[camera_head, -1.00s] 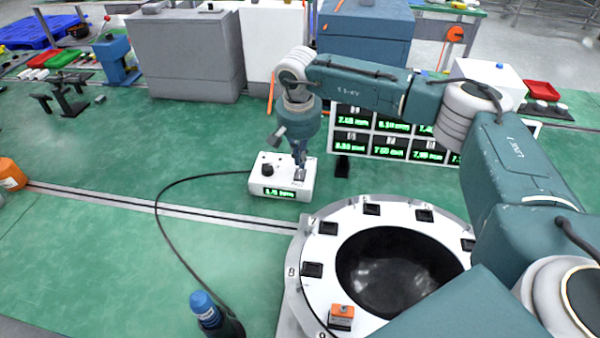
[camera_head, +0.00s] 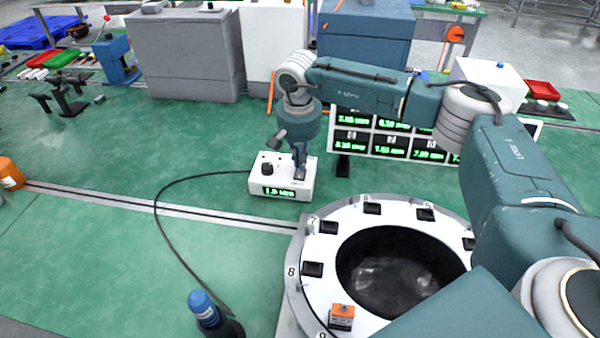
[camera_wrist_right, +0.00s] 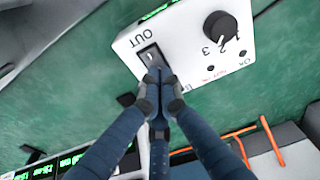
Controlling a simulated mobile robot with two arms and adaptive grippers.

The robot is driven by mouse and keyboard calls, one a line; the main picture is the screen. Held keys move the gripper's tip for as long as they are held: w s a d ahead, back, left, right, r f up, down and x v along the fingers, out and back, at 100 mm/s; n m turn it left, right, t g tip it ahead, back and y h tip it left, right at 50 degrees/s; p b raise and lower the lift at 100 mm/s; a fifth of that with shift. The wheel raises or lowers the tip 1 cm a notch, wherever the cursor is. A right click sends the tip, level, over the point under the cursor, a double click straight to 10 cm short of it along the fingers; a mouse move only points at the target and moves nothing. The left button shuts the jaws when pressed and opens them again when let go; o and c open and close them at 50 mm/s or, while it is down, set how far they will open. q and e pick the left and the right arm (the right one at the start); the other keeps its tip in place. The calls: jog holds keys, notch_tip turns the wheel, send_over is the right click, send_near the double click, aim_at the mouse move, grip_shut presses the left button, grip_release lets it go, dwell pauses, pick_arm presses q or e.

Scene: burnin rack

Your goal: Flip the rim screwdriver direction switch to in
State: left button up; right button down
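The white screwdriver controller box (camera_head: 283,187) stands on the green table in the head view, with a lit green display on its front. In the right wrist view the box (camera_wrist_right: 190,35) shows a dark knob (camera_wrist_right: 220,28) and a small switch (camera_wrist_right: 151,57) beside the word OUT. My right gripper (camera_wrist_right: 157,80) points down with its fingertips together at the switch's edge; they hide part of it. Contact and the switch's tilt are hard to tell. My right gripper (camera_head: 299,172) also shows over the box in the head view. My left gripper is not in view.
A black cable runs from the box to a blue-capped screwdriver (camera_head: 205,310) at the front. A white ring fixture (camera_head: 300,255) with dark slots stands right of it. A panel of lit displays (camera_head: 385,148) stands behind. Open green table lies to the left.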

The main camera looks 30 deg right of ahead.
jog(key=shift+f+b, duration=0.35)
jog(key=shift+f, duration=0.15)
jog(key=shift+s, duration=0.1)
jog(key=shift+r+p, duration=0.7)
jog(key=shift+r, duration=0.15)
jog(key=shift+r+p, duration=1.55)
jog(key=shift+r, duration=1.15)
jog(key=shift+f, duration=0.15)
